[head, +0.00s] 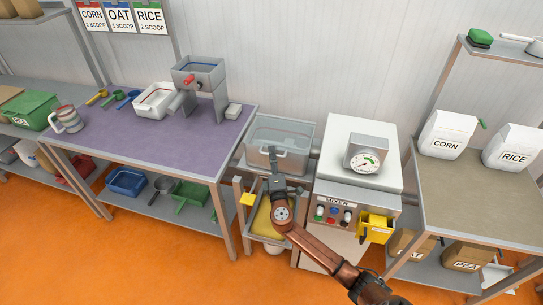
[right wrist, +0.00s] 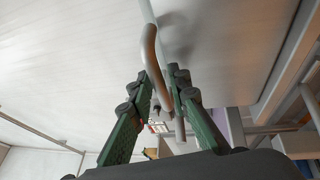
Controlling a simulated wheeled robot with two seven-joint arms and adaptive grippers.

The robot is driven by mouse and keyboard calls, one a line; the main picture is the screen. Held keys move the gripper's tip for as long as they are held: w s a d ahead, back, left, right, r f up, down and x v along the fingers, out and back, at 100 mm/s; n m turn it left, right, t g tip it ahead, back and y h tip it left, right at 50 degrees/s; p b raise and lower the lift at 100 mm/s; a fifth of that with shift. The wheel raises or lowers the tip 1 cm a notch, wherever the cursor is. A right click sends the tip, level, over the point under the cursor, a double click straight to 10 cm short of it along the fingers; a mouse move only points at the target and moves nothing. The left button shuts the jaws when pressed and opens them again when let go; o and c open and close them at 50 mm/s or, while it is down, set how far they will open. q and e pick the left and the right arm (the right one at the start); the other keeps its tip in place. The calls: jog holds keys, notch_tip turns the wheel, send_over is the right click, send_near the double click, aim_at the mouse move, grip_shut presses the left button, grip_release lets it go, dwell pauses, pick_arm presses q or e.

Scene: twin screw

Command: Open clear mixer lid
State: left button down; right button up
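The clear mixer lid (head: 282,133) is a see-through grey cover on the mixer's left part. Its handle (head: 274,151) is on the front side. My right gripper (head: 274,158) is at this handle, coming in from the front. In the right wrist view the curved grey handle (right wrist: 152,58) passes between the two green-padded fingers (right wrist: 160,84). The fingers lean in close to both sides of the bar and appear shut on it. The mixer body (head: 359,165) with its dial stands to the right. My left gripper is not in view.
A purple-topped table (head: 160,150) stands close on the left, with a hopper machine (head: 200,83) and a white bin (head: 157,100). A yellow box (head: 376,228) sticks out from the mixer's front. The right shelf (head: 485,185) holds white sacks. The orange floor in front is clear.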

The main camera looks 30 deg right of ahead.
grip_shut()
dwell(0.5)
